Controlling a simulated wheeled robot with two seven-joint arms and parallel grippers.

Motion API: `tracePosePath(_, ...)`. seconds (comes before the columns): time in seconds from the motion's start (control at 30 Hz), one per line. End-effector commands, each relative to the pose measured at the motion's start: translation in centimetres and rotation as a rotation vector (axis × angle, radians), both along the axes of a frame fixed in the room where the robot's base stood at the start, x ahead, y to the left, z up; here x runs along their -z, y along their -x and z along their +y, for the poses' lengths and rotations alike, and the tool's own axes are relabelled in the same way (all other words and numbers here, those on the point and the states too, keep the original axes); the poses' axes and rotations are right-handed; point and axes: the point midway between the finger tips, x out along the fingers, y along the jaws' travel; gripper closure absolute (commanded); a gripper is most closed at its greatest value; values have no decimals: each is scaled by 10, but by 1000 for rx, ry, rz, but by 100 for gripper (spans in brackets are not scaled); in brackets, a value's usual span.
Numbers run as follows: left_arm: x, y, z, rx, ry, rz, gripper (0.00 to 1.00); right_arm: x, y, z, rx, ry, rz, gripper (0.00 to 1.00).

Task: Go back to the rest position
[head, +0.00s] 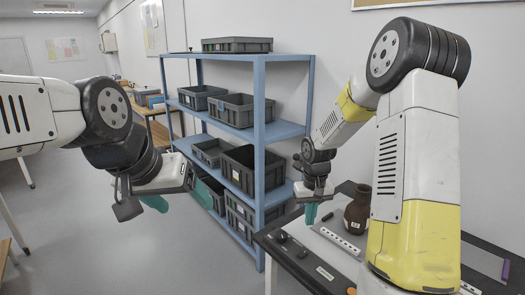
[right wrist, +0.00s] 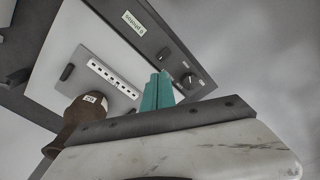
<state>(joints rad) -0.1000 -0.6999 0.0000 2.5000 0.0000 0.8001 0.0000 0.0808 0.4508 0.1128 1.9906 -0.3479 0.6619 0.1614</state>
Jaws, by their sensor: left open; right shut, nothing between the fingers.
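My left gripper (head: 180,198) hangs in the air at the left of the head view, in front of the blue shelf. Its teal fingers are spread apart and nothing is between them. My right gripper (head: 311,214) is above the back left part of the dark-edged bench (head: 316,272), pointing down. Its teal fingers are together with nothing held; they also show shut in the right wrist view (right wrist: 157,90). A dark brown jar (head: 357,213) stands on the bench to the right of this gripper, apart from it. The jar also shows in the right wrist view (right wrist: 80,118).
A blue shelf (head: 259,135) with several grey crates (head: 238,111) stands behind and between my arms. A white strip with dark marks (head: 340,243) lies on the bench. Knobs (head: 281,237) sit on its edge. Open floor (head: 120,255) lies at the left.

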Motion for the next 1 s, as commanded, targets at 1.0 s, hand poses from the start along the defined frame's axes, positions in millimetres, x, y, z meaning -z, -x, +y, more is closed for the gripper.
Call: tracePosePath(1.0, 0, 0, 0, 0, 0, 0, 24, -224, 228, 24, 57, -219, -463, 100)
